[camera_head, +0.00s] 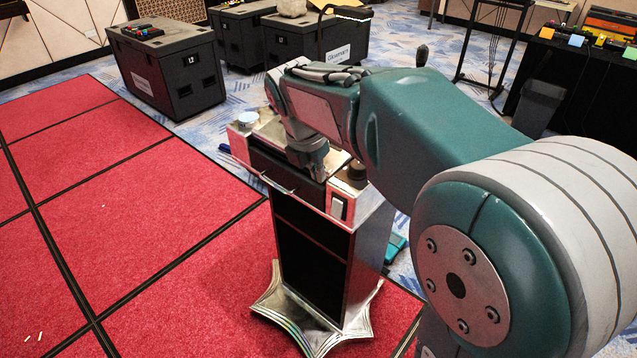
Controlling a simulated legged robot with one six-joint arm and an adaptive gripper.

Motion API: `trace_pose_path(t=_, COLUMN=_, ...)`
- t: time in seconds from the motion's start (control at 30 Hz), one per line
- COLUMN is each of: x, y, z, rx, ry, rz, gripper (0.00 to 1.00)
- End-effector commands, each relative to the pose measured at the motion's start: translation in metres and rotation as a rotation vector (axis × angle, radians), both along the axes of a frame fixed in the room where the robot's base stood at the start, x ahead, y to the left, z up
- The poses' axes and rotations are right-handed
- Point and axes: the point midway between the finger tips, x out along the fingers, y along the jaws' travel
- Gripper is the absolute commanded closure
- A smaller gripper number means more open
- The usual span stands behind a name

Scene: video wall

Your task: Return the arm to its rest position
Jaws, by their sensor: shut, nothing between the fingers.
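My arm reaches from the lower right toward the middle of the head camera view, stretched out over a metal stand. My gripper (312,165) points down at the top of the stand (345,240). It is shut and nothing shows between its fingers. The fingertips are close to the stand's top; I cannot tell whether they touch it. Part of the top is hidden behind my gripper and arm.
A silver disc (248,118) and a dark round item (357,170) sit on the stand's top. Black cases (170,75) stand behind. A grey bin (538,108) and a cluttered table (590,75) are at back right.

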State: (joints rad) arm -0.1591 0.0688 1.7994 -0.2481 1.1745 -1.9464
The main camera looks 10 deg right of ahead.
Motion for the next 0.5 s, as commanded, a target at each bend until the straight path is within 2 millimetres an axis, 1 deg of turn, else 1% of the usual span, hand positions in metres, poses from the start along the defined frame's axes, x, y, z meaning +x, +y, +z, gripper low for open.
trace_pose_path(t=0.4, x=-0.0001, y=0.0000, z=0.0007, rx=0.000, ry=0.000, rz=0.000, gripper=1.00)
trace_pose_path(t=0.5, x=-0.0050, y=-0.0014, z=0.0028, rx=0.012, ry=-0.015, rz=-0.037, gripper=1.00)
